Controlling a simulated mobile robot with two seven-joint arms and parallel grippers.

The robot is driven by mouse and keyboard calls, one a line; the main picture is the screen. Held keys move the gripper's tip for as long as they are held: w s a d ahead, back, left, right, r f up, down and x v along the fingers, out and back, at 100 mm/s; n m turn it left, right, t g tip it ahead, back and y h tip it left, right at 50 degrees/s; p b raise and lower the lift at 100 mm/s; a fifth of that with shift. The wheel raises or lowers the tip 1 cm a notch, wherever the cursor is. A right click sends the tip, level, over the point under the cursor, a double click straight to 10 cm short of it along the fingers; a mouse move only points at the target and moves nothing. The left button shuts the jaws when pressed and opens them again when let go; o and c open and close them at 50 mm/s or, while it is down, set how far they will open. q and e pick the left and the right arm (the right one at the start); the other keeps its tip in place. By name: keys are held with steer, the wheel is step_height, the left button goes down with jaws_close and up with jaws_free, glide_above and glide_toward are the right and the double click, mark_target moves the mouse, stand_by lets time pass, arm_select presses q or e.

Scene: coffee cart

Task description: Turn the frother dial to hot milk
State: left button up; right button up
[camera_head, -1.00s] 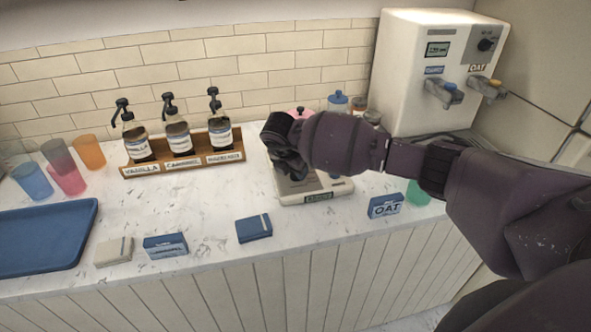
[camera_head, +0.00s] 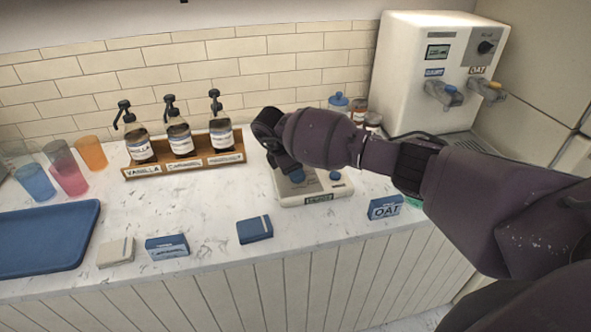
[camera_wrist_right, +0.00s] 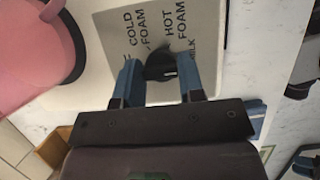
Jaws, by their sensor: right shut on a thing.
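The frother (camera_head: 318,198) is a white, flat-based unit on the counter, partly covered by my right arm in the head view. Its dial (camera_wrist_right: 160,66) is a small black knob on a grey panel in the right wrist view. The words COLD FOAM and HOT FOAM are readable on the panel, and MILK is partly hidden. A white mark on the dial points to the picture's right. My right gripper (camera_wrist_right: 160,80) has its blue fingers on both sides of the dial, shut on it. A pink jug (camera_wrist_right: 30,55) stands beside the panel. My left gripper is not in view.
A syrup rack (camera_head: 185,165) stands left of the frother. A white dispenser (camera_head: 408,75) stands at the back right. A blue tray (camera_head: 45,238) lies at left.

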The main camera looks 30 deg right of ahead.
stand_by(0.3)
steer(key=o, duration=0.9)
steer(key=v, duration=1)
steer(key=shift+w+a+r, duration=0.1)
steer(key=shift+a+r, duration=0.05)
steer(key=shift+r, duration=0.25)
